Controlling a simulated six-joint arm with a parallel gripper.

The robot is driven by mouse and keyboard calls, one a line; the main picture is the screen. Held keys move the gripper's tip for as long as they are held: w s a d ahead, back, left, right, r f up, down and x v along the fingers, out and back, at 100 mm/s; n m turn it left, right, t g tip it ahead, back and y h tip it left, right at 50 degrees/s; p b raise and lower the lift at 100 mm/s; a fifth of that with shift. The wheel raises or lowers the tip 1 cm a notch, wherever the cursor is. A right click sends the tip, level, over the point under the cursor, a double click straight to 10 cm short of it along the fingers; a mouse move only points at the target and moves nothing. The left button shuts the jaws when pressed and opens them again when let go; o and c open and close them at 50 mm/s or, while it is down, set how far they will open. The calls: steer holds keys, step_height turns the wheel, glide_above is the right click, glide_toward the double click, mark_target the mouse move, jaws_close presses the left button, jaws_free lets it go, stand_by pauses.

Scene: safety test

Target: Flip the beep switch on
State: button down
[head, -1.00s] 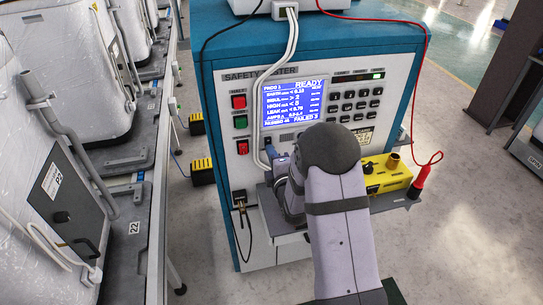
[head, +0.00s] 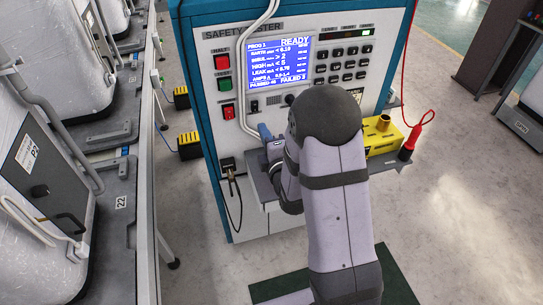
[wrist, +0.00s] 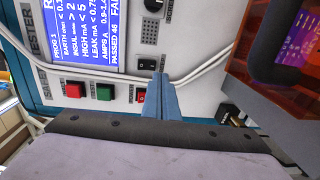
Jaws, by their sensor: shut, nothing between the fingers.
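The tester's front panel (head: 299,88) faces me, with a lit blue screen. A small black rocker switch (head: 254,105) sits below the screen's left corner; it also shows in the wrist view (wrist: 147,65). Its label is too small to read, and I cannot tell which way it is tipped. My gripper (head: 264,131) is shut and empty, below and slightly right of this switch in the head view. In the wrist view its blue fingertips (wrist: 160,76) point at the panel just beside the switch. I cannot tell whether they touch it.
A red button (head: 222,62), a green button (head: 225,83) and a red rocker switch (head: 228,112) are left of the black switch. White cables (head: 241,75) run down close by. A yellow box (head: 384,138) stands on the shelf to the right.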

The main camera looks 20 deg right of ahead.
steer(key=s+f+p, duration=0.1)
steer(key=s+p, duration=0.5)
steer(key=s, duration=0.1)
steer(key=shift+s+p, duration=0.3)
steer(key=shift+s, duration=0.1)
steer(key=shift+f, duration=0.15)
stand_by(0.4)
steer(key=s+a+m+g, duration=0.1)
steer(key=s+m+g, duration=0.7)
steer(key=s, duration=0.3)
steer(key=s+a+r+m+g, duration=0.1)
steer(key=s+m+g, duration=0.8)
steer(key=s+m, duration=0.1)
steer(key=shift+s+a+r+p, duration=0.25)
steer(key=shift+s+p, duration=0.15)
steer(key=shift+s, duration=0.45)
